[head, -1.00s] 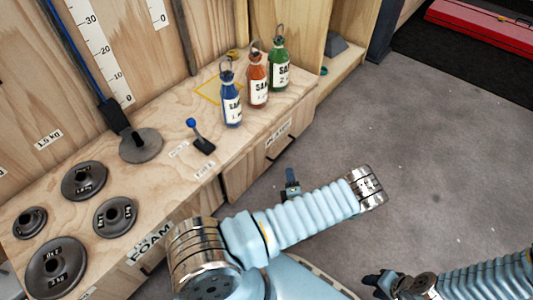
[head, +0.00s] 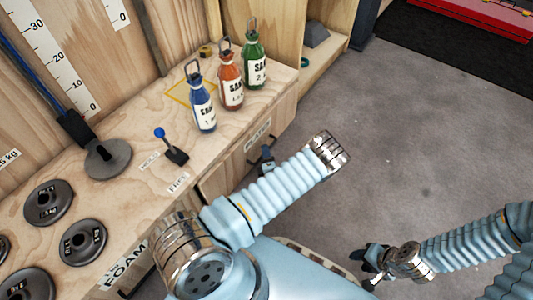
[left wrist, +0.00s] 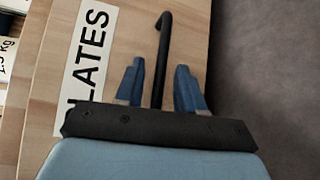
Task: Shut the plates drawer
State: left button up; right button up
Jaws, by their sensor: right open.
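The plates drawer (head: 244,155) is in the front of the wooden bench, with a white PLATES label. In the left wrist view its wooden front (left wrist: 135,70) fills the middle, with the label at the left. A black bar handle (left wrist: 163,45) stands on that front. My left gripper (left wrist: 157,85) is open, with one blue finger on each side of the handle and a gap on both sides. In the head view my left gripper (head: 267,158) is close to the drawer front, partly hidden by my arm. How far the drawer is out is hard to tell. My right gripper (head: 372,268) is open and empty over the floor.
On the bench top (head: 140,190) stand a blue bottle (head: 203,107), an orange bottle (head: 232,88), a green bottle (head: 255,67), a blue-knobbed lever (head: 172,148) and several dark weight plates (head: 84,241). The grey floor (head: 420,140) to the right is clear.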

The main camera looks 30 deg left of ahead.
aim_at(258, 148)
pick_arm(q)
jog(key=shift+c, duration=0.3)
grip_shut()
jog(key=shift+a, duration=0.1)
jog(key=shift+w+a, duration=0.1)
jog(key=shift+a, duration=1.7)
jog(key=shift+o, duration=0.3)
grip_release()
jog(key=shift+d, duration=0.1)
